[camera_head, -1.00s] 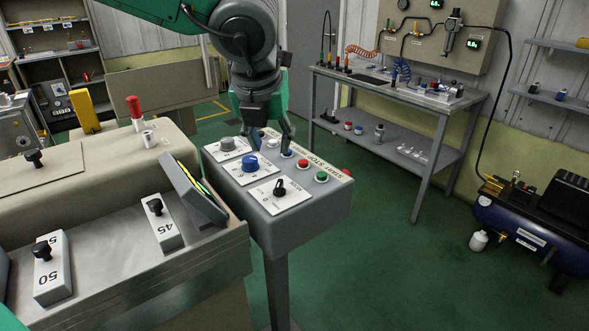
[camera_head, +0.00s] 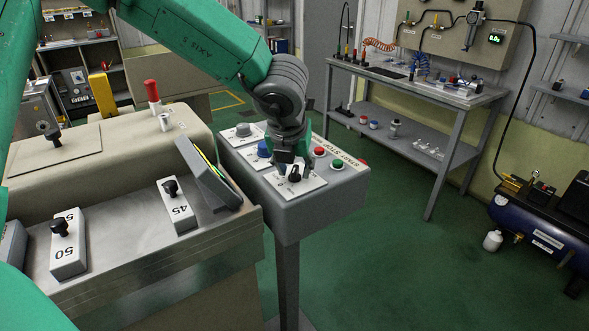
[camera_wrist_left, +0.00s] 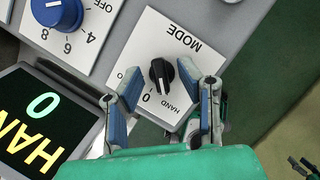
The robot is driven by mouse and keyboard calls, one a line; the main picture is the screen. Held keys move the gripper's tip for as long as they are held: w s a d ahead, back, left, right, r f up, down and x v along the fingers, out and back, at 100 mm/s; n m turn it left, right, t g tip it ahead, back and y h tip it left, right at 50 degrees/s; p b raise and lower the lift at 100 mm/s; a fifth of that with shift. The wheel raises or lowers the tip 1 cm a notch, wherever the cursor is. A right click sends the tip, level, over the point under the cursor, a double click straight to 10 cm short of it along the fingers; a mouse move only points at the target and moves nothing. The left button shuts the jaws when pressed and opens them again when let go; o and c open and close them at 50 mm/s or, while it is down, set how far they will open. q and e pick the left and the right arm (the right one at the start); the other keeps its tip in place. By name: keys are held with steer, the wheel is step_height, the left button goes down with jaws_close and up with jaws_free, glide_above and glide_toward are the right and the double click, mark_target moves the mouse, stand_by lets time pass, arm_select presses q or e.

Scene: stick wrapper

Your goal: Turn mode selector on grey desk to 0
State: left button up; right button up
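The mode selector is a black knob with a white line (camera_wrist_left: 160,73) on a white plate marked MODE, 0 and HAND. In the head view it (camera_head: 294,174) sits at the near end of the sloped grey desk (camera_head: 315,198). The line appears to point toward the 0 and HAND side; its exact setting is hard to tell. My left gripper (camera_head: 293,168) is right over the plate. In the left wrist view its fingers (camera_wrist_left: 168,88) are spread, one on each side of the knob, with gaps visible. My right gripper is not in view.
A blue numbered dial (camera_wrist_left: 58,12) sits beside the plate, and a grey knob (camera_head: 243,129) lies farther back. Red (camera_head: 319,152) and green (camera_head: 337,164) buttons line the desk's right side. A tilted display (camera_head: 208,172) stands close on the left.

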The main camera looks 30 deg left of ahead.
arm_select(q)
jaws_close()
steer(key=shift+r+m+p, duration=0.15)
steer(key=shift+m+p, duration=0.45)
steer(key=shift+p, duration=0.35)
steer(key=m+h+p, duration=0.1)
steer(key=m+p, duration=0.2)
steer(key=p, duration=0.2)
steer(key=m+h+p, duration=0.1)
steer(key=m+p, duration=0.2)
steer(key=p, duration=0.2)
steer(key=shift+a+h, duration=0.2)
steer(key=shift+h, duration=0.2)
steer(key=shift+m+p, duration=0.7)
steer(key=shift+p, duration=0.4)
steer(key=shift+h, duration=0.3)
